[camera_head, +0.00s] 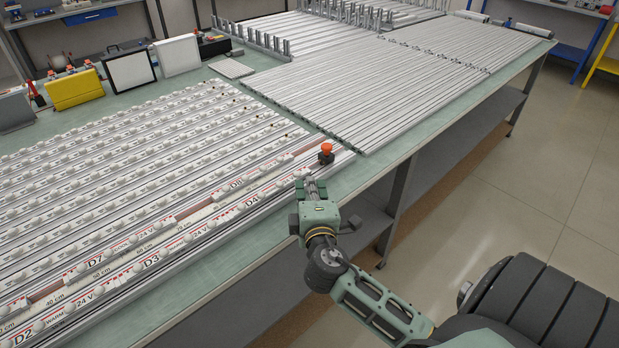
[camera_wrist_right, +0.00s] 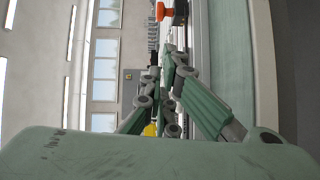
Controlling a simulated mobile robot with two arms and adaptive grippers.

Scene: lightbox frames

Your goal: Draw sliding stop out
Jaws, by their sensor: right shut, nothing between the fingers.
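The sliding stop, a dark block with an orange-red knob (camera_head: 326,149), sits at the right end of a grey rail near the table's front edge. In the right wrist view its orange knob (camera_wrist_right: 163,11) shows at the top, beside a dark block, partly cut off by the frame. My right gripper (camera_head: 311,186) is shut and empty, just in front of the stop and below it in the picture, apart from it. The fingers also show in the wrist view (camera_wrist_right: 169,52), pointing toward the stop. My left gripper is not in view.
Rows of rails with white lamps and labels such as D3 and D4 fill the left table (camera_head: 240,262). Bare metal profiles (camera_head: 400,75) lie at the back right. The floor at right is clear.

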